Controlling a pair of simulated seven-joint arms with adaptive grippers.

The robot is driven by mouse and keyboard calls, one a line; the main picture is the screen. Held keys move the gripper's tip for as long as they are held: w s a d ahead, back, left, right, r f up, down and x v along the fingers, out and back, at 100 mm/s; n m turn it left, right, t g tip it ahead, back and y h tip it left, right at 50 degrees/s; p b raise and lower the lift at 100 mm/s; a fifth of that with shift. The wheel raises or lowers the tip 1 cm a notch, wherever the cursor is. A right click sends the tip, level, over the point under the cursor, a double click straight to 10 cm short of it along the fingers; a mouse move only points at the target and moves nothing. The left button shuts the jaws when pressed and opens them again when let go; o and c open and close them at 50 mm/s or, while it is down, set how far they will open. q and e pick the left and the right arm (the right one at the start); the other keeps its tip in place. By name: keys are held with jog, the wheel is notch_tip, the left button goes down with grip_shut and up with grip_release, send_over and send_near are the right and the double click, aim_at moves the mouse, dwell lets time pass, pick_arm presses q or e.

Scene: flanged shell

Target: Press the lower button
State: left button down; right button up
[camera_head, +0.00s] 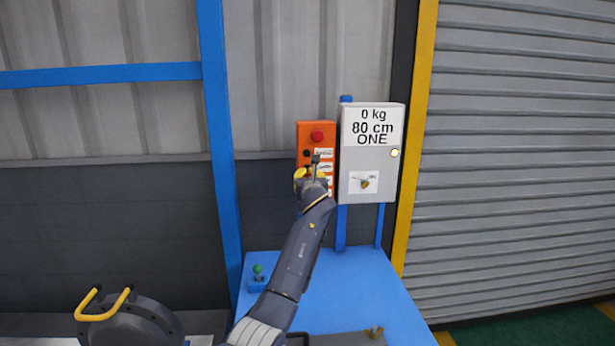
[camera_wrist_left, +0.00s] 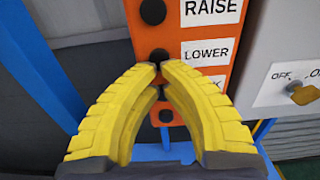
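An orange control box (camera_head: 309,133) with a red knob on top hangs at the wall in the head view. In the left wrist view its face (camera_wrist_left: 199,75) carries a column of dark round buttons with white labels. The lower button (camera_wrist_left: 158,54) sits beside the label LOWER, beneath the button marked RAISE (camera_wrist_left: 153,11). My left gripper (camera_wrist_left: 160,68) has its yellow fingertips together, empty, overlapping the bottom edge of the lower button in this view. Whether they touch it I cannot tell. In the head view the left gripper (camera_head: 309,172) covers part of the box. My right gripper is not seen.
A grey box (camera_head: 372,150) with a key switch and a sign reading "0 kg 80 cm ONE" is just right of the orange box. A blue table (camera_head: 350,285) stands below, with a small green-topped button (camera_head: 258,269). A dark round part with yellow handles (camera_head: 145,325) is lower left.

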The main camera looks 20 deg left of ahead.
pick_arm(q)
jog(key=shift+w+a, duration=0.1)
jog(key=shift+w, duration=0.2)
